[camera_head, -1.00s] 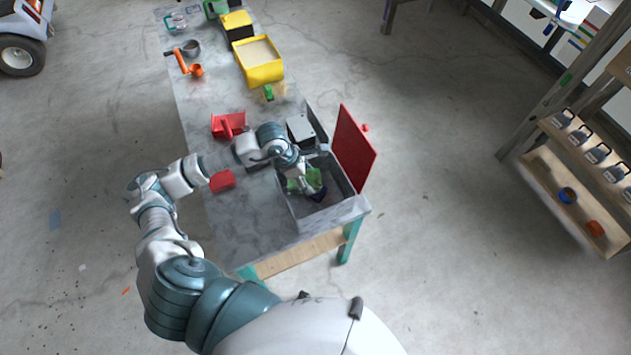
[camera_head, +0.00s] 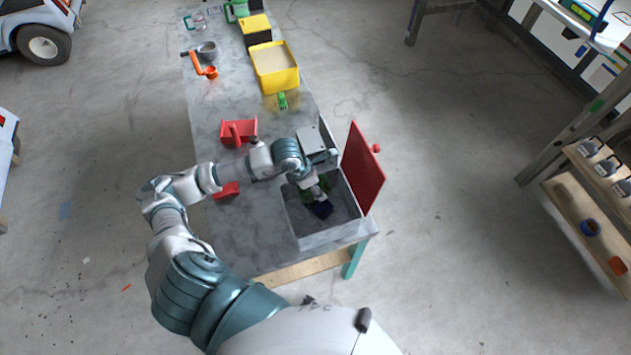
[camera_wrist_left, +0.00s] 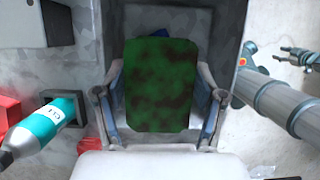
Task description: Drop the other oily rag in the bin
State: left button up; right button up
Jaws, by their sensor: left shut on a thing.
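The grey bin (camera_head: 345,220) is set into the near end of the bench, its red lid (camera_head: 362,168) standing open. My left gripper (camera_head: 319,196) reaches down into the bin's mouth. It is shut on a green oily rag (camera_wrist_left: 160,85) with brown stains; in the wrist view the rag hangs between the two fingers. A dark blue rag (camera_head: 321,209) lies in the bin below the gripper, and a bit of blue (camera_wrist_left: 172,37) shows behind the green rag in the wrist view. My right gripper is absent from the head view; a small jointed shape in the wrist view may be it, its state unclear.
A red holder (camera_head: 239,131) and a small red piece (camera_head: 226,190) stand on the bench left of the bin. A yellow tray (camera_head: 275,68) is farther back. A teal bottle (camera_wrist_left: 48,131) shows in the wrist view. The floor right of the bench is clear.

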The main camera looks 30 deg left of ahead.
pick_arm(q)
jog(key=shift+d, duration=0.15)
jog(key=shift+s+d+r, duration=0.1)
jog(key=o, duration=1.2)
jog(key=shift+a, duration=0.25)
jog(key=shift+a+r, duration=0.1)
jog(key=shift+r, duration=0.1)
jog(key=v, duration=1.1)
jog(key=shift+r, duration=0.15)
pick_arm(e)
jog(key=shift+s+d, duration=0.1)
jog(key=shift+d, duration=0.5)
pick_arm(q)
jog(key=shift+s, duration=0.1)
